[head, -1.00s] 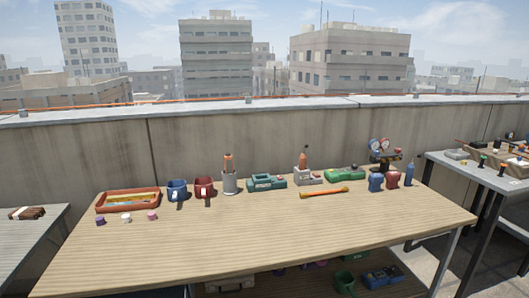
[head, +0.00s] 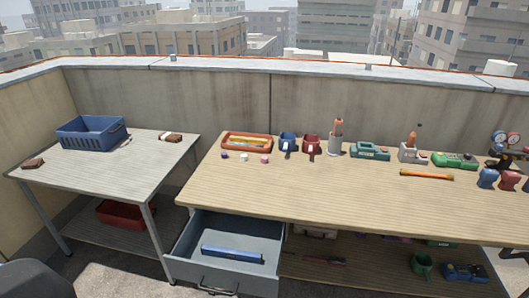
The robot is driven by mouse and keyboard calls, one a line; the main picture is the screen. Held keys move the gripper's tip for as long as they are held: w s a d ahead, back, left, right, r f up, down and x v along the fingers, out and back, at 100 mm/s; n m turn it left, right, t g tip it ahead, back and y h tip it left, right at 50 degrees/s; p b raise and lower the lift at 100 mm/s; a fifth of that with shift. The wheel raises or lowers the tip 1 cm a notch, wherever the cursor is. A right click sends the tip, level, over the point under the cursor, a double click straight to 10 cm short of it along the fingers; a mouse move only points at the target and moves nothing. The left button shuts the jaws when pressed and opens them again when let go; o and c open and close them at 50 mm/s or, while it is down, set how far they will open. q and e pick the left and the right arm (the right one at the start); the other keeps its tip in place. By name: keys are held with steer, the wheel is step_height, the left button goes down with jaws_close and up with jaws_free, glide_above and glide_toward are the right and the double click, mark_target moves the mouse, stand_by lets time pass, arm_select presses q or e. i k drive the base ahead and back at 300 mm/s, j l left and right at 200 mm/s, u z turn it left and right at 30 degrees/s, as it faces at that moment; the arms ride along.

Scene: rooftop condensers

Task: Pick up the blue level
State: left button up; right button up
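The blue level (head: 232,254) is a long, narrow blue bar. It lies in the open grey drawer (head: 187,238) under the left end of the wooden workbench (head: 330,198), towards the front of the drawer floor. Neither of my grippers shows in the head view. A dark rounded shape fills the lower left corner, and I cannot tell what it is.
A grey side table (head: 110,178) stands left of the bench, with a blue crate (head: 92,134) on it and a red bin (head: 121,213) on its lower shelf. The bench's back holds an orange tray (head: 246,150), mugs and tools. The bench's front is clear.

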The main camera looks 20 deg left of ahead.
mark_target(207, 250)
steer(key=u, duration=1.25)
